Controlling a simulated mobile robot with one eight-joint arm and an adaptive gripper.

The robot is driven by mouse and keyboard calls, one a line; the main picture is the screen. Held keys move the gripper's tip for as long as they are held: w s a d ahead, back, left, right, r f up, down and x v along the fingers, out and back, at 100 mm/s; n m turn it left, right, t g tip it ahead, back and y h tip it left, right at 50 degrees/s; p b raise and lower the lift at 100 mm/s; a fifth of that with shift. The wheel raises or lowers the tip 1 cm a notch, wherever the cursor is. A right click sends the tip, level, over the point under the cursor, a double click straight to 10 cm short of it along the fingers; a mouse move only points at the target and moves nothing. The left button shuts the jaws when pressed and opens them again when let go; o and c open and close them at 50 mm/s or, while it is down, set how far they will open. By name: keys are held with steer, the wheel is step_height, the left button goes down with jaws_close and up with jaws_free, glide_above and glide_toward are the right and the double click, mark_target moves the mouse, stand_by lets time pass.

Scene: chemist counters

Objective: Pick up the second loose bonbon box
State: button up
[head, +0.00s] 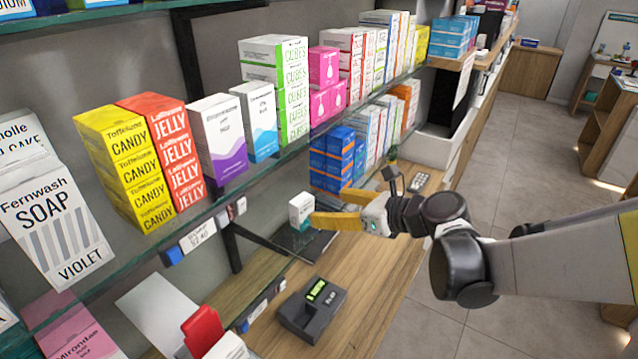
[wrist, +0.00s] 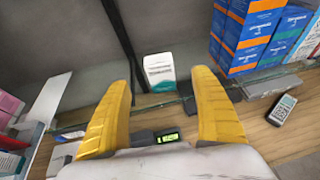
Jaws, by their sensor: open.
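A small white box with a teal lower part stands upright beyond my fingertips in the wrist view (wrist: 159,70). It is the likely loose bonbon box (head: 300,209), though its print is too small to read. In the head view it stands near the back of the lower level, by a dark flat pad (head: 303,243). My gripper (head: 320,212) is open, and its two yellow fingers point at the box. In the wrist view the box shows between the fingers of my gripper (wrist: 163,80), with nothing held. I cannot tell whether a fingertip touches it.
Stacked blue and orange boxes (head: 332,158) stand close behind, to the right in the wrist view (wrist: 250,35). A glass shelf with candy, jelly and other boxes (head: 128,165) runs above. A card terminal (head: 312,309) and a remote-like keypad (head: 419,182) lie on the wooden counter.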

mark_target(307, 205)
steer(key=x, duration=0.4)
steer(key=shift+s+a+b, duration=0.3)
steer(key=b+x, duration=0.1)
steer(key=x, duration=0.5)
steer(key=shift+w+d, duration=0.2)
steer(key=shift+d, duration=0.05)
steer(key=shift+s, duration=0.1)
steer(key=shift+c, duration=0.2)
steer(key=c, duration=1.2)
